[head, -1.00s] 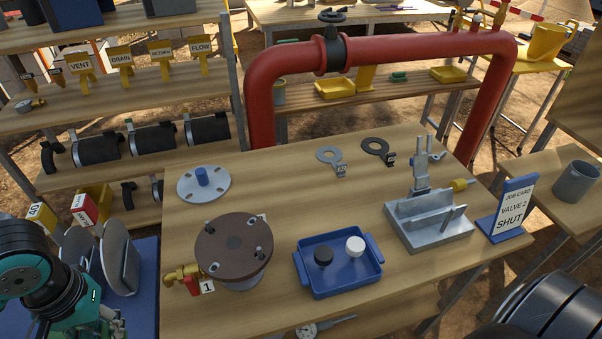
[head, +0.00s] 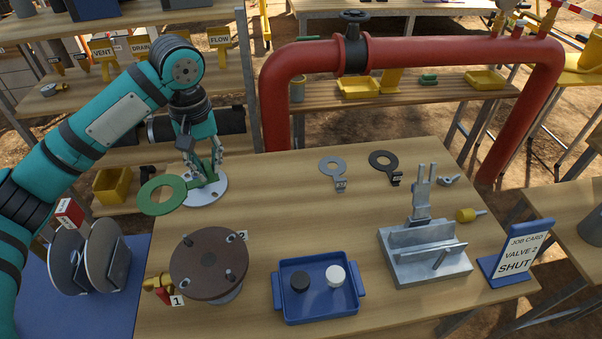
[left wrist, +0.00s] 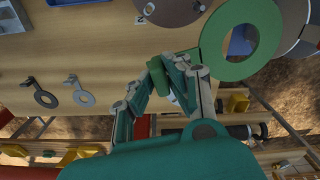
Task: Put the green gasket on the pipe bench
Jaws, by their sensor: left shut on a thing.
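The green gasket (head: 147,203) is a flat ring with a handle, held in my left gripper (head: 203,170). The gripper is shut on the handle, and the ring sticks out to the left, over the bench's back left edge. In the left wrist view the gasket (left wrist: 213,40) shows large beside the fingertips (left wrist: 174,78). It appears raised off the wooden bench (head: 290,215). The grey flange disc (head: 212,194) on the bench is partly hidden behind the gripper and handle. My right gripper is in neither current view.
A brown round flange (head: 200,275) with upright studs stands at the front left. A blue tray (head: 320,312), a metal vise-like fixture (head: 425,260) and a job card stand (head: 510,262) stand to the right. Two ring gaskets (head: 333,168) lie near the back. A red pipe (head: 450,52) arches behind.

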